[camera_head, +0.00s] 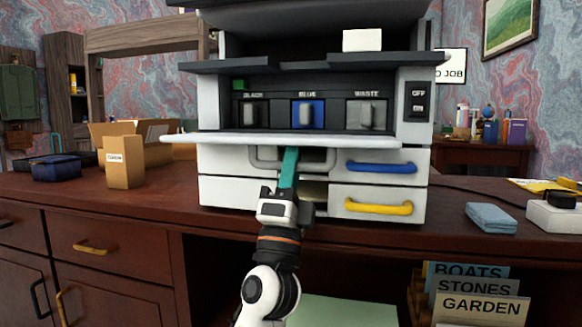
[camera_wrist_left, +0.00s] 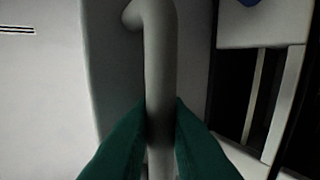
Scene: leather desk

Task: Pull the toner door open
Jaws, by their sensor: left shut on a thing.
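The white toner door (camera_head: 350,139) is folded down and juts out nearly level from the printer's front, showing edge-on in the head view. Behind it the toner bay is exposed. A grey bar handle (camera_head: 262,163) hangs under the door, and it stands upright in the left wrist view (camera_wrist_left: 161,70), bending at its top into the pale panel (camera_wrist_left: 110,60). My left gripper (camera_head: 289,168) reaches up from below, its green fingers closed on either side of this handle; they also show in the left wrist view (camera_wrist_left: 160,130). My right gripper is not in view.
The bay holds black (camera_head: 255,114), blue (camera_head: 308,114) and grey waste (camera_head: 367,115) units. Below are drawers with blue (camera_head: 381,167) and yellow (camera_head: 378,207) handles. A small carton (camera_head: 124,163) stands left on the desk; a folded blue cloth (camera_head: 491,218) lies right.

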